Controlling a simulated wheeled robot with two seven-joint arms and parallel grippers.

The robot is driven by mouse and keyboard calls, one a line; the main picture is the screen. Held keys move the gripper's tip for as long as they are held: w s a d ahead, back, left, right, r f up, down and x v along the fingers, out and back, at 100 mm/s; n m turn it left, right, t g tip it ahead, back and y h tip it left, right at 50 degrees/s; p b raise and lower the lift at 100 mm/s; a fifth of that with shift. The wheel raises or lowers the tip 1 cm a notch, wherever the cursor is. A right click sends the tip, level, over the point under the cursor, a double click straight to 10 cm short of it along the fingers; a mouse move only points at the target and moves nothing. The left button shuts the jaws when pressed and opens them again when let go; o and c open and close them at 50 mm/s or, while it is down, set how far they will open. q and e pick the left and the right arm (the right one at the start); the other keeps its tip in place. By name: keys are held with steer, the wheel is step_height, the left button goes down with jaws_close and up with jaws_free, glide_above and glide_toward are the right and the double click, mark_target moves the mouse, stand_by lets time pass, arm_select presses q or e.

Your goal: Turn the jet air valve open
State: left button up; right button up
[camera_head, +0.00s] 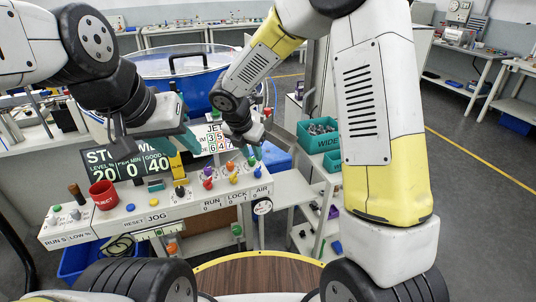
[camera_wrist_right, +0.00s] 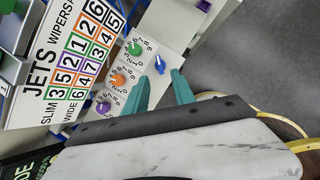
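A control panel (camera_head: 140,216) stands in front of me. A blue knob (camera_head: 257,172) sits at its right end, near the AIR label. In the right wrist view the blue knob (camera_wrist_right: 159,65) shows beyond and between the two teal fingertips of my right gripper (camera_wrist_right: 161,77). The fingers are apart, with nothing between them; contact with the knob is not visible. In the head view the right gripper (camera_head: 250,140) hangs above the panel's right end. My left gripper (camera_head: 187,140) is over the middle of the panel, near the JETS sign; its fingers are not clear.
Green (camera_wrist_right: 135,48), orange (camera_wrist_right: 118,80) and purple (camera_wrist_right: 103,106) knobs with numbered dials sit near the blue one. The JETS number sign (camera_wrist_right: 75,60) stands beside them. A red cup (camera_head: 104,195) is at the panel's left. Teal bins (camera_head: 318,135) are to the right; a large blue bowl (camera_head: 185,85) is behind.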

mark_target(257, 168)
steer(key=x, duration=0.8)
steer(key=shift+a, duration=0.1)
jaws_close()
